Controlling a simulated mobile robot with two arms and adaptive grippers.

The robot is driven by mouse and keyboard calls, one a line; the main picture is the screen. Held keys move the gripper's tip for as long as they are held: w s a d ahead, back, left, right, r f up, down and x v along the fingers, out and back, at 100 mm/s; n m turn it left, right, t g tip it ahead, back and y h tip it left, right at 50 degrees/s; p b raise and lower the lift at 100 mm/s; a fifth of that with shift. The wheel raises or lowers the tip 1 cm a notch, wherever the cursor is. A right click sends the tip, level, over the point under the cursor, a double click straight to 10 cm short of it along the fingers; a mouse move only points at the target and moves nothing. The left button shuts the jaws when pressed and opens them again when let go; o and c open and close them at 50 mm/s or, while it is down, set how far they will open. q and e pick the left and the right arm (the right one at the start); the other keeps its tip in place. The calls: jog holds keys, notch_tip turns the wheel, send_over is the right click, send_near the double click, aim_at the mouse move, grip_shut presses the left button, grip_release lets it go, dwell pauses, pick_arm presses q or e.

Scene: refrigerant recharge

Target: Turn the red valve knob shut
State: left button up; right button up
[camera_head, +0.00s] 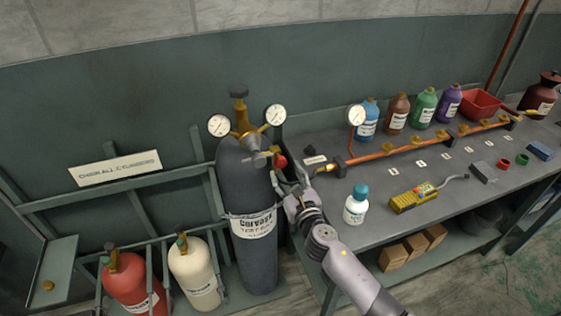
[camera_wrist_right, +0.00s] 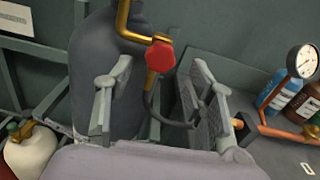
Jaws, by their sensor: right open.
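The red valve knob (camera_head: 281,161) sits at the right side of the brass fittings on top of the tall dark grey cylinder (camera_head: 255,259). In the right wrist view the red knob (camera_wrist_right: 161,57) is a faceted red piece on a brass pipe, just beyond the fingertips. My right gripper (camera_head: 287,181) is open just below the knob, its arm coming up from the lower right. In the wrist view the two fingers of the right gripper (camera_wrist_right: 157,95) stand apart on either side of the knob's line, with no contact visible. My left gripper is not in view.
Two gauges (camera_head: 219,125) flank the cylinder's top. A red cylinder (camera_head: 131,286) and a cream cylinder (camera_head: 194,270) stand at lower left. The bench (camera_head: 400,222) at right holds a white bottle (camera_head: 356,204), a yellow meter (camera_head: 412,198) and a copper pipe (camera_head: 385,151). A dark hose (camera_wrist_right: 160,119) hangs between the fingers.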

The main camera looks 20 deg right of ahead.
aim_at(282, 165)
jog(key=w, duration=0.5)
jog(key=shift+w+a, duration=0.15)
jog(key=shift+w, duration=0.15)
jog(key=shift+c, duration=0.3)
jog(key=c, duration=1.1)
